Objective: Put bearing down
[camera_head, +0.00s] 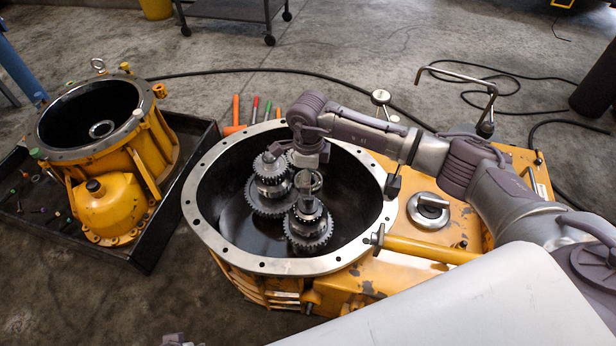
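My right arm reaches in from the right over the open yellow transmission housing (202,213). My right gripper (308,169) points down inside its rim and appears closed on a small grey metal ring, the bearing (309,186). The bearing is at the top of the front gear shaft (308,228); I cannot tell whether it touches the shaft. A second gear stack (270,190) stands just behind and to the left. A small grey-purple part at the bottom edge may be my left gripper (180,341); its fingers are not shown.
A second yellow housing (120,140) sits in a black tray (150,243) at the left, with small loose parts. Coloured tool handles (255,108) lie behind the main housing. A round metal lid (430,207) is on its right side. Black cables cross the floor.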

